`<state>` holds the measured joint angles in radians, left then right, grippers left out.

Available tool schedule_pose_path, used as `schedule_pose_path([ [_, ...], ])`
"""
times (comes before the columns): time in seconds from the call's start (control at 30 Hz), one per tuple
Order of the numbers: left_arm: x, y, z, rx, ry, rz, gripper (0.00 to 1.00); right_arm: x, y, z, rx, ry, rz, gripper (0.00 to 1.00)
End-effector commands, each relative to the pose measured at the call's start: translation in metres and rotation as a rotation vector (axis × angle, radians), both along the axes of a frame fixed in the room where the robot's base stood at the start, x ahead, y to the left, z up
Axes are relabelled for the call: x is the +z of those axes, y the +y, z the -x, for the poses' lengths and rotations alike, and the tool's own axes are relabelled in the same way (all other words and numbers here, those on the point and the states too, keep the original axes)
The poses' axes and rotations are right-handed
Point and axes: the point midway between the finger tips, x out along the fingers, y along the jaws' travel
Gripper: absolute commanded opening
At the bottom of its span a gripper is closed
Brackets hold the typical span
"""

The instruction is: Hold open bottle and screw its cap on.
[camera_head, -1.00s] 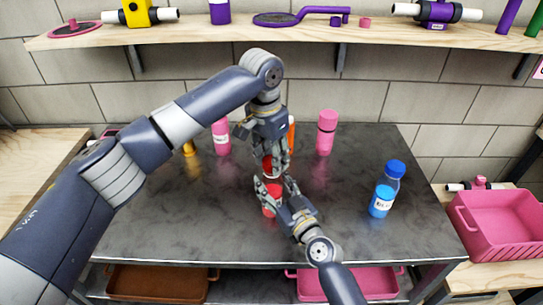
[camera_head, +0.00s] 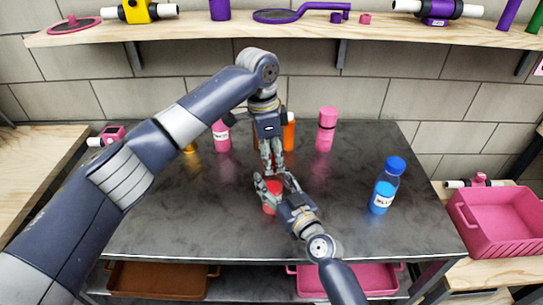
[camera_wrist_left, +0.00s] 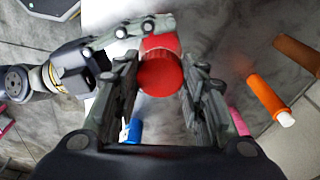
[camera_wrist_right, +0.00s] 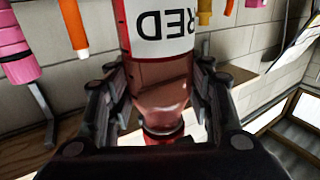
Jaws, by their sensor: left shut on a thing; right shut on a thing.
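The red bottle (camera_head: 271,208) stands upright in the middle of the dark table. In the right wrist view its "RED" label (camera_wrist_right: 165,45) appears upside down. My right gripper (camera_head: 268,188) is shut around the bottle's upper part, below the neck. The red cap (camera_wrist_left: 160,76) is between the fingers of my left gripper (camera_head: 272,172), which points straight down over the bottle. In the right wrist view the cap (camera_wrist_right: 163,134) is at the neck's end. The fingers hide the joint, so I cannot tell how far it is seated.
A blue bottle (camera_head: 384,190) with its cap stands at the right of the table. Pink bottles (camera_head: 326,130) (camera_head: 221,136) and an orange bottle (camera_head: 289,133) stand at the back. A pink crate (camera_head: 500,238) is at the far right. The table's front left is clear.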

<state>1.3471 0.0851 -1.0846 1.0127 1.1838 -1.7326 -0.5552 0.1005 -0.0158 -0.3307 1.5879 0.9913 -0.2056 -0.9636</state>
Motion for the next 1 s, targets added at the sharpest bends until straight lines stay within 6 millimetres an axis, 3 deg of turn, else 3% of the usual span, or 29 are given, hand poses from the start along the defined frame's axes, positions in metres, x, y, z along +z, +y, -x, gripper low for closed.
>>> schedule_pose_path([
  [1.0,0.0003,-0.0025,-0.0032,-1.652,-0.001,0.000,0.29,-0.0016,-0.0004,0.0003,0.000,0.003,0.001,0.00],
])
